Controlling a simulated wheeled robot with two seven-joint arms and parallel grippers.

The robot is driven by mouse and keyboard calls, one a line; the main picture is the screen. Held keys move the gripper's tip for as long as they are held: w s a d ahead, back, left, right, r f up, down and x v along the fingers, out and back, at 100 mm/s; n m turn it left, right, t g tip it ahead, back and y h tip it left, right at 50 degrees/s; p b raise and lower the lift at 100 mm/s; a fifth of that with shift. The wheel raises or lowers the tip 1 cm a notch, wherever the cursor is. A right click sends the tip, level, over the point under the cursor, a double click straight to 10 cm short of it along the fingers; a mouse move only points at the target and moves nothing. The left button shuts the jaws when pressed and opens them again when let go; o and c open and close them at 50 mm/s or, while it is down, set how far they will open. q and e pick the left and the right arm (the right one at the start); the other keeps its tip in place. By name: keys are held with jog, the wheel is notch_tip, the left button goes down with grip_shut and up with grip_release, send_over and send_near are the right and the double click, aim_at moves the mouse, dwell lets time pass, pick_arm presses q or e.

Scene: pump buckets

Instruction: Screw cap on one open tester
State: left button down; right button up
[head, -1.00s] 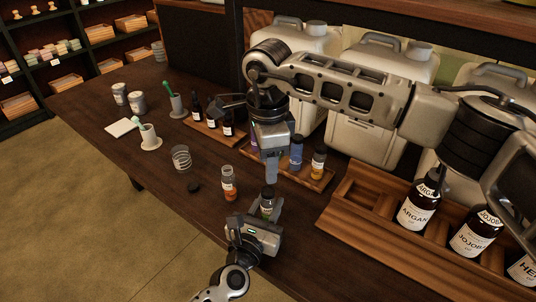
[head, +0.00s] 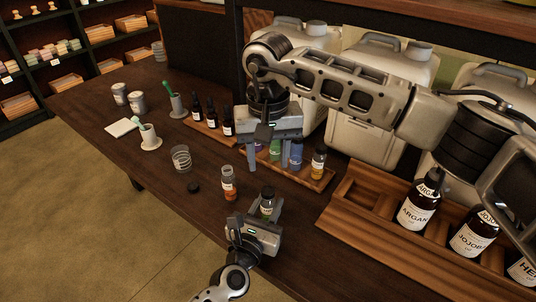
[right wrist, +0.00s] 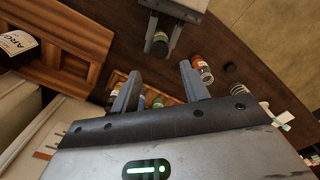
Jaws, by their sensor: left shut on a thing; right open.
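My left gripper (head: 264,211) is shut on a small tester bottle (head: 267,203) with a dark top, held upright near the table's front edge. It also shows in the right wrist view (right wrist: 160,43). A tester with orange contents (head: 229,186) stands on the table just left of it; its top looks uncapped. A loose black cap (head: 193,187) lies on the table left of that tester. My right gripper (head: 268,163) is open and empty, pointing down by the wooden tray (head: 314,184). A green tester (head: 275,151) and other testers stand in that tray, partly hidden by its fingers.
A clear glass (head: 181,159) stands behind the black cap. A wooden rack (head: 368,236) with pump bottles (head: 419,204) is at the right, large canisters (head: 365,130) behind. The table's front left is clear.

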aim_at(268, 190)
jog(key=shift+f, duration=4.05)
jog(key=shift+c, duration=0.4)
grip_shut()
